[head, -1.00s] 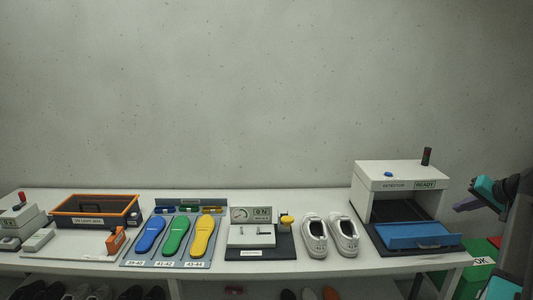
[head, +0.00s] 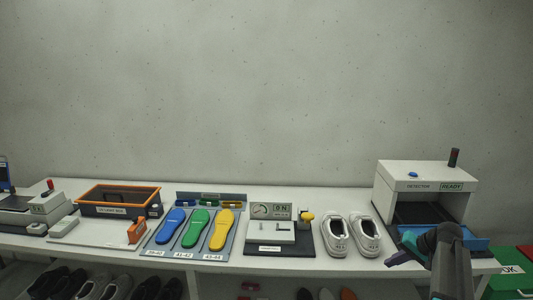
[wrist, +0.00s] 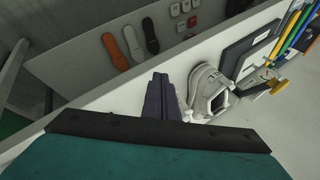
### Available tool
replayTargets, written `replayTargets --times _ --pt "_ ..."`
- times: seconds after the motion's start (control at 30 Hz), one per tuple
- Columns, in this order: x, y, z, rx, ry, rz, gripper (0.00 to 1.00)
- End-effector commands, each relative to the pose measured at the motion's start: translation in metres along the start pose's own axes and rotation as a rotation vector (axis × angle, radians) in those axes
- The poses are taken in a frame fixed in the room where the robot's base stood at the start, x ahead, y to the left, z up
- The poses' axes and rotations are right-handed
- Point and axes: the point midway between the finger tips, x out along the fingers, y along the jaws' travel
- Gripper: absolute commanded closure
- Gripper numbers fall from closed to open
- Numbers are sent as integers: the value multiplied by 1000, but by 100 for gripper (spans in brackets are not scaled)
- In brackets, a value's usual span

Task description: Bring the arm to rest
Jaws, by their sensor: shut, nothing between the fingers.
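My gripper (head: 398,258) is at the right in the head view, in front of the detector (head: 428,176) and its blue tray (head: 478,243). It is dark purple and points left, near the table's front edge. In the wrist view my gripper (wrist: 162,98) shows with its two fingers together and nothing between them. The pair of white shoes (head: 350,236) stands on the table just left of it. One white shoe (wrist: 207,92) also shows beside the fingers in the wrist view, and I cannot tell whether there is a gap.
The gauge device (head: 280,232), the insole board (head: 193,240) with blue, green and yellow insoles, and an orange-rimmed bin (head: 118,197) stand along the table (head: 345,270). Shoes lie on a shelf below. A green box (head: 512,268) is at the far right. The wall behind is bare.

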Motion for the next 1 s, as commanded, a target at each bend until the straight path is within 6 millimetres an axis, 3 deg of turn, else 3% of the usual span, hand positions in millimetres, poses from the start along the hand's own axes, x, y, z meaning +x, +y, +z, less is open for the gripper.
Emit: replayTargets --times 0.03,0.2,0.5,0.8,1.0 --pt "24 -2 17 -5 -32 2 100" --pt "88 -5 68 -22 -129 19 100" --pt "183 -2 170 -57 -294 68 100" --pt "253 13 280 -101 -451 139 100" --pt "285 30 356 -136 -552 196 100"
